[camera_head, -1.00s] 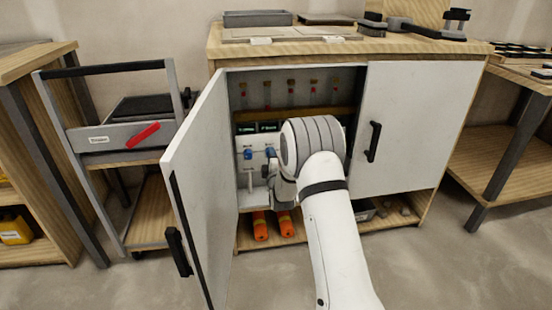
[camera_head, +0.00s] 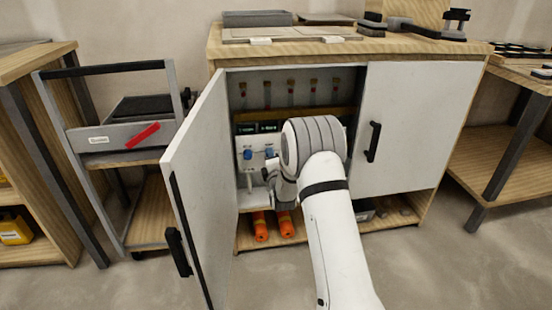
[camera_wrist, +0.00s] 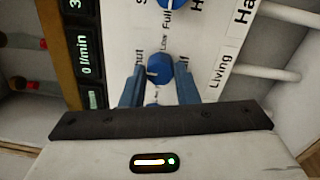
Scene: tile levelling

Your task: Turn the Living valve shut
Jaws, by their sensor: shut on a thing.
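The Living valve's blue knob (camera_wrist: 159,68) sits on a white panel (camera_wrist: 122,40) in the wrist view, in line with the printed word Living. My gripper (camera_wrist: 160,78) is shut on this knob, with one blue-grey finger on each side. In the head view my gripper (camera_head: 272,178) reaches into the open cabinet, and its fingertips are hard to make out. Two blue knobs show on the panel there, a left one (camera_head: 248,154) and a right one (camera_head: 269,152). The display in line with the held knob (camera_wrist: 88,53) reads 0 l/min.
The open cabinet door (camera_head: 205,180) stands to the left of my arm. The shut door (camera_head: 410,125) is on the right. Another blue knob (camera_wrist: 172,3) is above the held one in the wrist view. Orange cylinders (camera_head: 285,223) lie below, and white pipes (camera_wrist: 272,73) run beside the panel.

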